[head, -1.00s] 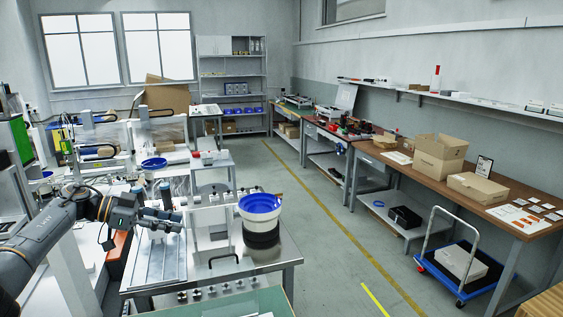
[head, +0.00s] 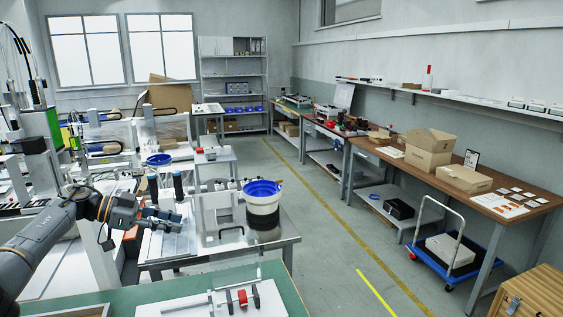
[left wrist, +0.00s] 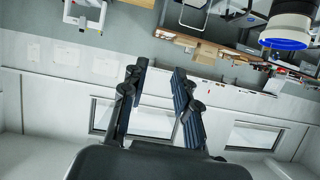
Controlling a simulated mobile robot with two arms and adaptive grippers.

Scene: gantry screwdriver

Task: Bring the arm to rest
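My left arm comes in from the left in the head view, and its gripper (head: 172,219) is in front of the steel work table. In the left wrist view the two dark fingers of the left gripper (left wrist: 160,85) stand apart with nothing between them. Behind the fingers that view shows the room upside down, with wall and windows. My right gripper is in neither view.
A steel table (head: 222,255) bears a white feeder with a blue bowl (head: 262,188). A green-topped bench (head: 130,297) with a white plate and red part (head: 242,297) is nearest. A blue trolley (head: 425,268) stands right. The floor aisle (head: 330,230) is clear.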

